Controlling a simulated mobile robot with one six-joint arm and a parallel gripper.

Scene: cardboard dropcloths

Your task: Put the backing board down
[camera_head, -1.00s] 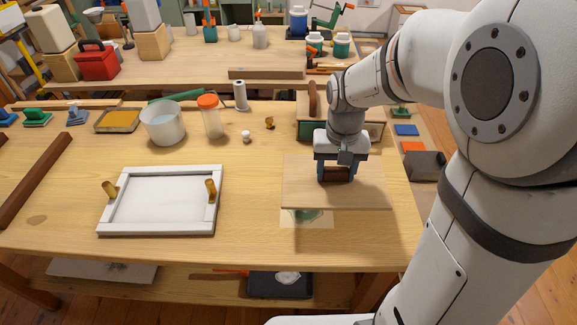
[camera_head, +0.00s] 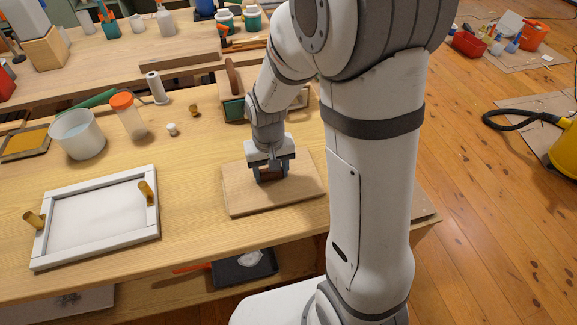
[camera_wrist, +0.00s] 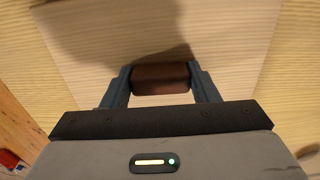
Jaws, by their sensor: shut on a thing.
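The backing board (camera_head: 240,196) is a flat, light wood panel with a dark brown handle (camera_wrist: 160,78) on top. It lies level at the right part of the workbench and looks to be on or very close to the top; a gap cannot be made out. My gripper (camera_head: 271,175) is above the board, its blue-grey fingers closed on the two ends of the handle. The wrist view shows the board (camera_wrist: 235,45) under the fingers. A white frame (camera_head: 100,248) with two brass turn-pieces (camera_head: 147,192) lies to the left, apart from the board.
Behind the board stands a green and wood box (camera_head: 233,108). A white tub (camera_head: 79,136), an orange-lidded jar (camera_head: 128,118) and a small white knob (camera_head: 172,129) stand behind the frame. Bare bench (camera_head: 190,190) lies between frame and board.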

